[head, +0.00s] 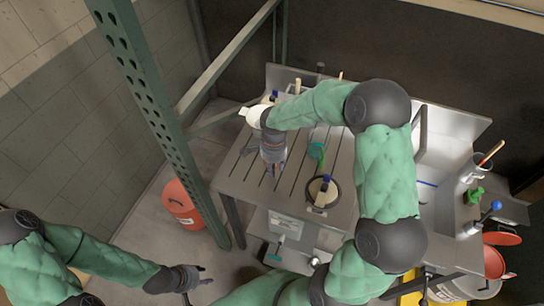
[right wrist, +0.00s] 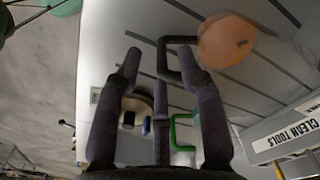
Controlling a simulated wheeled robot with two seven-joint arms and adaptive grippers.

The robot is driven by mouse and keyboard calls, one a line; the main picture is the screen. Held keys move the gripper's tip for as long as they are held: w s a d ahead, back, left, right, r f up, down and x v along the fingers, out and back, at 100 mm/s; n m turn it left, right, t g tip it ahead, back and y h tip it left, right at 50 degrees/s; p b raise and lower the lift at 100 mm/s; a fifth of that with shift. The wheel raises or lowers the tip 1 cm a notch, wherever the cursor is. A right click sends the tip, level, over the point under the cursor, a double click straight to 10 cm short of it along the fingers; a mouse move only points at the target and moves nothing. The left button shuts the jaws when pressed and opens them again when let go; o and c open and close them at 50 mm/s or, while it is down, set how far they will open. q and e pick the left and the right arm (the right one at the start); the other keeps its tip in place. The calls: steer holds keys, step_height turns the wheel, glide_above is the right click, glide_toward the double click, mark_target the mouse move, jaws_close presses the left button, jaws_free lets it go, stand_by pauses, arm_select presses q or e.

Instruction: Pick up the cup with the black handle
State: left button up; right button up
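In the right wrist view, a black loop handle (right wrist: 160,58) shows beside a round orange cup (right wrist: 228,42) over the slatted table top. My right gripper (right wrist: 160,56) is open, its fingers spread in front of the handle. One finger overlaps the handle; I cannot tell whether they touch. In the head view, my right gripper (head: 271,163) points down over the slatted table, and it and the arm hide the orange cup. My left gripper (head: 196,280) is at the lower left, away from the table, with its fingers apart and empty.
A green-handled cup (head: 316,151) and a round container with a brush (head: 323,191) stand to the right of my right gripper. Metal rack posts (head: 150,105) rise at the left. An orange bucket (head: 182,203) stands on the floor. A CLEAN TOOLS sign (right wrist: 287,136) is nearby.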

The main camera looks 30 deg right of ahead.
step_height(320, 180, down, 4)
steer(key=shift+w+r, duration=0.15)
steer(key=shift+r, duration=0.05)
jaws_close()
steer(key=shift+r, duration=0.15)
